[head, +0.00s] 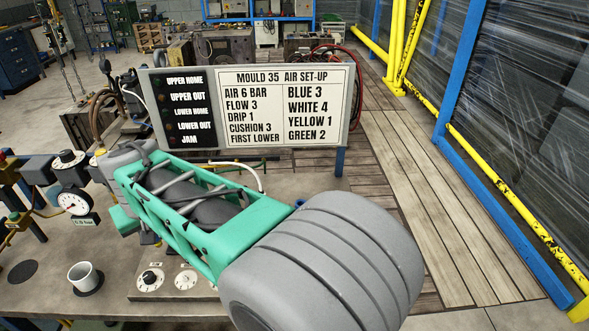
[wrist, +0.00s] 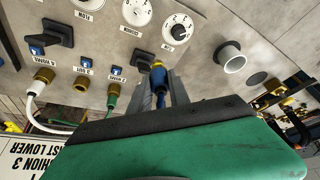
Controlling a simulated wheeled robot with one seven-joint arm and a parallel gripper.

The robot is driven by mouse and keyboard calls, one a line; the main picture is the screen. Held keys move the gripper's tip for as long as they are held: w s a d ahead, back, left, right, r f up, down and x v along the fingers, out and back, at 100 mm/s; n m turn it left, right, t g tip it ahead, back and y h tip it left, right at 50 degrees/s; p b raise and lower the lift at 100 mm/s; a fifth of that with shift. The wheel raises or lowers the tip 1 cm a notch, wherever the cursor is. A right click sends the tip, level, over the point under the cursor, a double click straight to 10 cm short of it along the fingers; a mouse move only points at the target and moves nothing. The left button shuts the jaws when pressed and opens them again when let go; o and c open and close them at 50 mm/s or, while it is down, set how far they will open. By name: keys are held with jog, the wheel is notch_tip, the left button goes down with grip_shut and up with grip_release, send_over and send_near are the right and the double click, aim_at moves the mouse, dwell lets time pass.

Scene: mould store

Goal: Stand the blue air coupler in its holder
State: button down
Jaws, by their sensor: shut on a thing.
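My gripper (wrist: 161,90) shows in the wrist view, its two grey fingers shut on the blue air coupler (wrist: 158,78). The coupler is blue with a yellow-brass end that points away from me, towards the bench. An open, short grey cup, seemingly the holder (wrist: 232,57), stands apart to the right of the coupler and looks empty. What seems to be the same cup (head: 85,275) stands on a dark disc at the lower left in the head view. There, my arm hides the gripper and coupler.
A panel with dials (wrist: 178,28), black switches and brass ports lies beside the coupler. White (wrist: 38,100) and green hoses (wrist: 112,98) are plugged in. A set-up sign (head: 250,105) stands behind my arm. A pressure gauge (head: 73,202) and pipework stand left.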

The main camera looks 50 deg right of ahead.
jog(key=s+d+r+m+g+h+p, duration=0.15)
jog(key=d+m, duration=0.45)
jog(key=d, duration=0.6)
jog(key=d+m+g+h+p, duration=0.1)
jog(key=d+m+g+h, duration=0.1)
jog(key=d+m, duration=0.7)
jog(key=s+d+f+m+g+y+p, duration=0.1)
jog(key=s+d+m+g, duration=0.1)
jog(key=s+d+m, duration=0.5)
jog(key=s+d+f+m+g+y+p, duration=0.1)
jog(key=s+d+m+g, duration=0.25)
jog(key=d, duration=0.55)
jog(key=shift+t+h, duration=0.35)
jog(key=shift+t, duration=0.25)
jog(key=f+b, duration=0.1)
jog(key=b, duration=0.1)
jog(key=f+b, duration=0.1)
jog(key=f, duration=0.1)
jog(key=f+b, duration=0.2)
jog(key=shift+s+d+b, duration=0.1)
jog(key=shift+s+b, duration=0.25)
jog(key=shift+w, duration=0.1)
jog(key=shift+f, duration=0.15)
jog(key=shift+f+b, duration=0.45)
jog(key=shift+f, duration=0.05)
